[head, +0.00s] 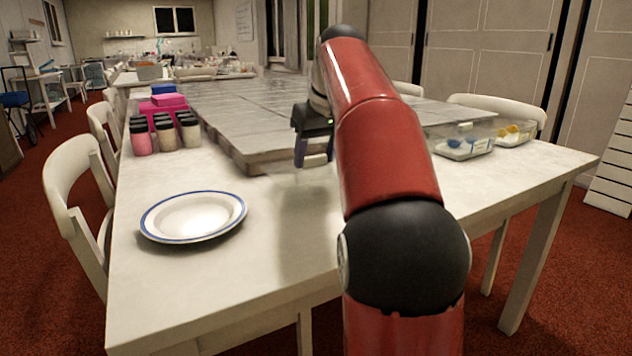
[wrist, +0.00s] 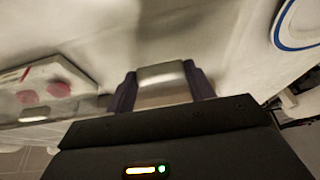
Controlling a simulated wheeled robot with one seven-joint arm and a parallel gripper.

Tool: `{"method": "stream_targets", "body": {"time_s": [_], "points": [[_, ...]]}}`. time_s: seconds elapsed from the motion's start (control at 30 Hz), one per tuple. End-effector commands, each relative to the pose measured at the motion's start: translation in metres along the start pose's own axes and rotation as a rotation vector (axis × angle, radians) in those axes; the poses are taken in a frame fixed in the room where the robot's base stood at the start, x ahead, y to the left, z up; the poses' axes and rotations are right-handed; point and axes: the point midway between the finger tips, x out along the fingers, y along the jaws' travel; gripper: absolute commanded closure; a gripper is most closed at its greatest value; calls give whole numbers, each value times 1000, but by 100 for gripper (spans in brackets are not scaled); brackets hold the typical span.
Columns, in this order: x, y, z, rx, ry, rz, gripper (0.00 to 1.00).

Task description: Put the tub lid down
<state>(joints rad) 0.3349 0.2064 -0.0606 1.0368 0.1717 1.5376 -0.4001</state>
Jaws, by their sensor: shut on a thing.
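My gripper (head: 314,150) hangs over the white table, just off the near edge of the raised slab. In the wrist view its two dark fingers (wrist: 163,90) are shut on a pale, greyish piece, which I take to be the tub lid (wrist: 162,78). A clear tub with blue contents (head: 462,149) stands right of my arm. A clear tub with yellow contents (head: 514,136) stands beside it. A tub with pink contents (wrist: 45,95) shows in the wrist view.
A white plate with a blue rim (head: 193,216) lies at the left front of the table (head: 150,300). Several dark-capped jars (head: 164,134) and a pink box (head: 163,106) stand at the left. The slab (head: 250,155) fills the middle. The near table is mostly bare.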

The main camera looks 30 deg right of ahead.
Motion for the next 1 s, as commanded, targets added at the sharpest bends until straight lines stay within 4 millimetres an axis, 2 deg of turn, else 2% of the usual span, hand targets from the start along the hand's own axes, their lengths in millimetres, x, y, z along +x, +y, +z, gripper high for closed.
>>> {"method": "stream_targets", "body": {"time_s": [0.23, 0.67, 0.7, 0.8, 0.87, 1.0], "points": [[32, 0, 14, 0, -2, -1, 68], [38, 0, 16, -1, -1, 0, 68], [37, 0, 16, -1, -1, 0, 43], [37, 0, 16, -1, -1, 0, 30], [37, 0, 15, -1, -1, 0, 25], [37, 0, 15, 0, -1, 0, 25]]}}
